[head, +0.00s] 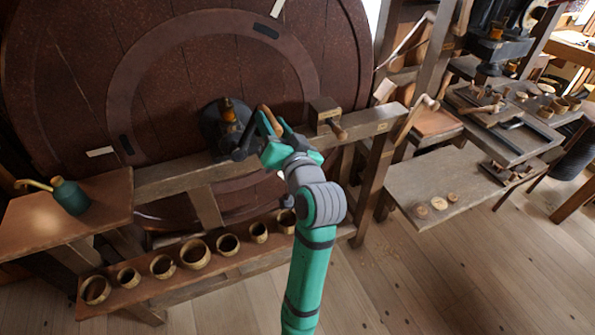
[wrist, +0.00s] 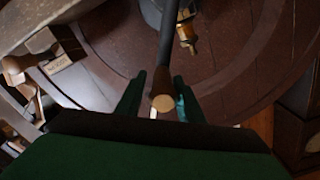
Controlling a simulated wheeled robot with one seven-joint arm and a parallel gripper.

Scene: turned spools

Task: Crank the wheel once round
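The big dark wooden wheel (head: 70,100) fills the back left of the head view, and its boards fill the wrist view (wrist: 235,75). A dark metal hub (head: 212,128) with a brass fitting stands in front of it. A dark crank arm (head: 244,142) leads from the hub to a brown wooden handle (head: 268,118). My gripper (head: 274,147) is at this handle. In the wrist view the handle's round end (wrist: 162,103) lies between my two fingers (wrist: 160,95). The fingers look apart, with a gap showing at the handle's left. Contact on the right cannot be told.
A wooden rail (head: 175,178) runs in front of the wheel, with a small block (head: 324,110) and peg on it. Turned cups stand on a low shelf (head: 140,295). A green bottle (head: 70,196) stands on the left table (head: 110,190). Benches stand at right; floor is free at front right.

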